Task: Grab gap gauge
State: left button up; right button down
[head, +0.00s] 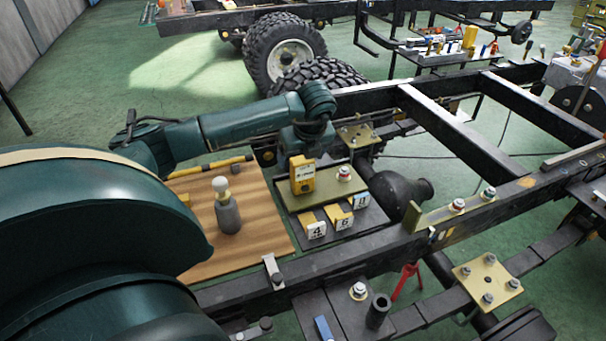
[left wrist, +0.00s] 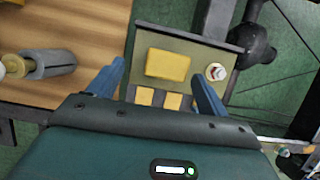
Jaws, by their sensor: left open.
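A yellow boxy device (head: 303,176) stands on an olive tray (head: 322,192) beside the frame rail. Yellow-and-white tags numbered 4 (head: 316,230), 6 (head: 344,222) and 8 (head: 361,202) sit along the tray's dark front. I cannot tell for certain which of these is the gap gauge. In the left wrist view the yellow device (left wrist: 167,65) lies ahead between the blue fingers, with yellow tags (left wrist: 172,101) nearer. My left gripper (left wrist: 156,69) is open and empty, above the tray. My right gripper is not in view.
A metal-topped bolt (head: 344,173) stands on the tray, right of the device. A wooden board (head: 262,225) at left carries a grey bottle (head: 228,213) with a pale cap. Dark chassis rails (head: 330,264) run in front and to the right.

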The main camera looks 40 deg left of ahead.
aim_at(302, 175)
pick_arm(q)
jog(key=x, duration=0.4)
jog(key=w+x, duration=0.1)
jog(key=x, duration=0.1)
jog(key=shift+f, duration=0.15)
jog(key=c, duration=1.2)
